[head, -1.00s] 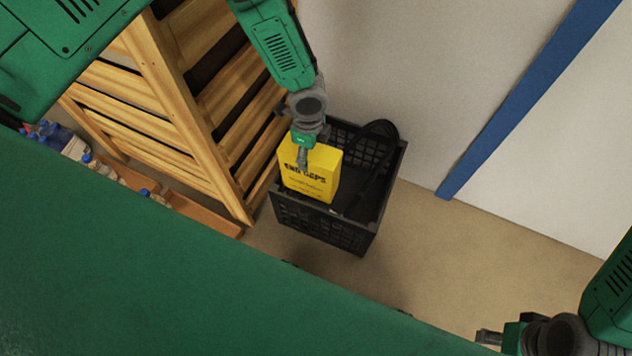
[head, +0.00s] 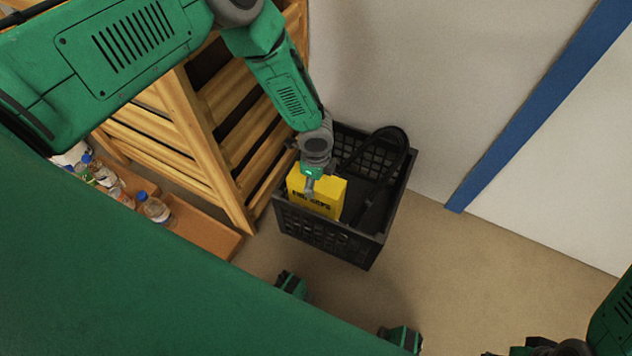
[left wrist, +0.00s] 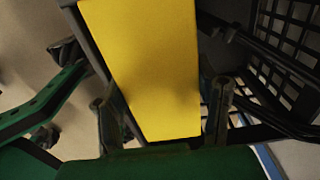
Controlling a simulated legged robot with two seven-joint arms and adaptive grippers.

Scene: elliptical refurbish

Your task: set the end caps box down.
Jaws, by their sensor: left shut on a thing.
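The yellow end caps box (head: 318,196) is in the left part of the black crate (head: 325,241), with its lower part hidden behind the crate's near wall. My left gripper (head: 310,184) is shut on the box at its top. In the left wrist view the yellow box (left wrist: 145,70) fills the middle, with the fingers of my left gripper (left wrist: 165,115) on either side. Whether the box touches the crate floor is hidden. My right arm shows at the lower right corner of the head view; its fingertips are not clear.
A black looped object (head: 385,165) is in the crate's right part. A wooden slatted shelf (head: 200,130) stands close on the left. Bottles (head: 155,208) are by a low orange-brown board (head: 205,232). A white wall (head: 420,80) is behind; floor is open at right.

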